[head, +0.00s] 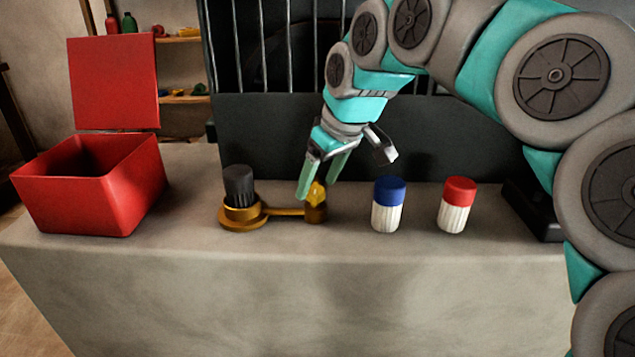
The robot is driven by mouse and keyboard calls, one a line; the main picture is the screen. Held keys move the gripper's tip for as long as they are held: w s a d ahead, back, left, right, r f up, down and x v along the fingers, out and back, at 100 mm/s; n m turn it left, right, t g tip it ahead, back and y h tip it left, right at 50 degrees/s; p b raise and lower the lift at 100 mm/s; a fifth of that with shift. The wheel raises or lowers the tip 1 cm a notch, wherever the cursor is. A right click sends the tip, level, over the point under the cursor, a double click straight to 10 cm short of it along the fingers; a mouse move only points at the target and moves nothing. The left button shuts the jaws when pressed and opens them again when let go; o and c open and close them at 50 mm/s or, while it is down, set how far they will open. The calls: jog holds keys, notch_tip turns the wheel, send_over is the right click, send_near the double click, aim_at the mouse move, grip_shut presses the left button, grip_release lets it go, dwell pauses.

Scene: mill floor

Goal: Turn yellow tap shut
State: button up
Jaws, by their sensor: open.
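The yellow tap (316,192) sits on top of a short brass post at the right end of a brass pipe (283,212). The pipe runs left to a round brass base (242,217) with a dark ribbed cap (238,186) standing on it. My gripper (318,186) points down at the yellow tap with its two green fingers apart. The left finger's tip is beside the tap's left edge and the other finger is behind or above it. I cannot tell whether they touch it.
A red box (90,195) with its lid raised stands at the left of the grey counter (290,280). A blue-capped jar (388,205) and a red-capped jar (456,206) stand right of the tap. A dark panel with bars (260,135) rises behind.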

jog(key=shift+w+a+f, duration=0.15)
jog(key=shift+f, duration=0.45)
grip_shut()
